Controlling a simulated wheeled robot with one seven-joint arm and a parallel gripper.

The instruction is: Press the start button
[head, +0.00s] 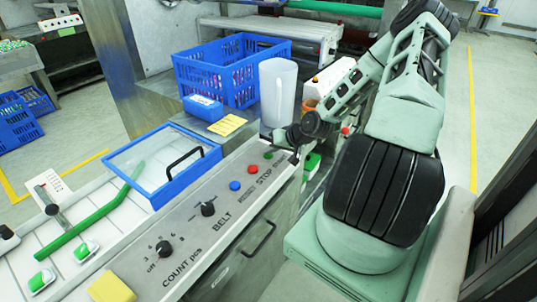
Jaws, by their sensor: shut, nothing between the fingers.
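The control panel (205,222) runs diagonally across the front of the machine. Near its upper right end are a green button (268,155), a red button (252,169) and a blue button (235,186). The word STOP is printed beside them. No START label can be read; my gripper may hide part of the lettering at that end. My gripper (293,155) is shut and empty. It points down over the panel's upper right end, just right of the green button. Whether its tips touch the panel cannot be told.
Two black knobs (208,209) sit lower on the panel. A blue-framed clear lid (162,160) with a black handle is to the left. A blue crate (215,75), a white jug (278,92) and a blue box (203,108) stand behind. A yellow sponge (111,289) lies in front.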

